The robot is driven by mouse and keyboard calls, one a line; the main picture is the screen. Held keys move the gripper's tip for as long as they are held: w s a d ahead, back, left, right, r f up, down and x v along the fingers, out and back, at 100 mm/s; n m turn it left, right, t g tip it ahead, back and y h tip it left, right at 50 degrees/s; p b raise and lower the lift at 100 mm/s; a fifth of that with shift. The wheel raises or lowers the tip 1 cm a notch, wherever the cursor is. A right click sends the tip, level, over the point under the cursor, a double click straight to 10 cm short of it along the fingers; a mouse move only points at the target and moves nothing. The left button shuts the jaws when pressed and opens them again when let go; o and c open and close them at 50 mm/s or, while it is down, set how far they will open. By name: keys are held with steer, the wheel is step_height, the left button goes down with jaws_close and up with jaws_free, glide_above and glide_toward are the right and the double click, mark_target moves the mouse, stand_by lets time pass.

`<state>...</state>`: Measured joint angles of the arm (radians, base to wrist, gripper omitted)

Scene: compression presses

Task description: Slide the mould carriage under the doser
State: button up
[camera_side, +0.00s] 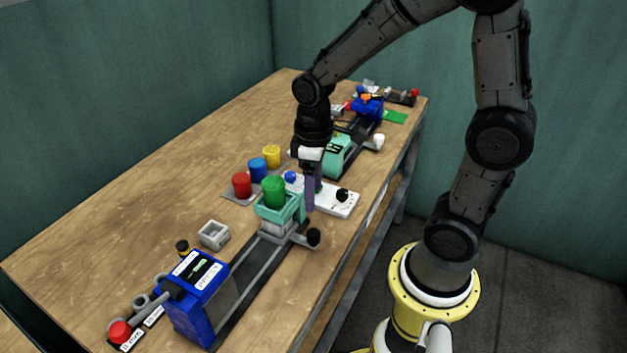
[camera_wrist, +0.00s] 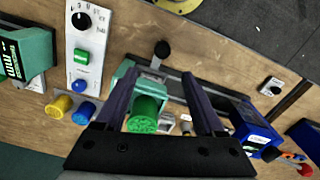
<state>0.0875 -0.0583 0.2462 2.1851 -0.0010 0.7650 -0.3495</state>
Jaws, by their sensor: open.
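The mould carriage (camera_side: 278,229) is a grey block on dark rails, at the teal doser (camera_side: 293,208); how far it sits beneath is unclear. Its black knob (camera_side: 313,236) sticks out on the right. The knob also shows in the wrist view (camera_wrist: 162,48), above the teal doser (camera_wrist: 124,76). A green cup (camera_side: 273,190) stands on the doser and shows between my fingers in the wrist view (camera_wrist: 143,115). My gripper (camera_side: 309,208) points down just behind the doser, above the white panel's edge. In the wrist view my gripper (camera_wrist: 161,76) is open, its fingers apart and empty.
The rails lead to a blue press (camera_side: 194,293) with a red-knobbed lever (camera_side: 120,331). A white panel (camera_side: 333,201) with a black dial lies beside the doser. Red (camera_side: 242,186), blue (camera_side: 257,170) and yellow (camera_side: 271,157) cups stand left. A similar station (camera_side: 338,155) is behind.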

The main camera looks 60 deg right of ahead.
steer(key=shift+r, duration=1)
steer(key=s+a+r+m+t, duration=0.2)
steer(key=s+r+t, duration=0.3)
steer(key=s+r, duration=0.5)
steer(key=shift+s+a+m+t, duration=0.2)
steer(key=shift+s+m+t, duration=0.1)
steer(key=shift+s+m, duration=0.2)
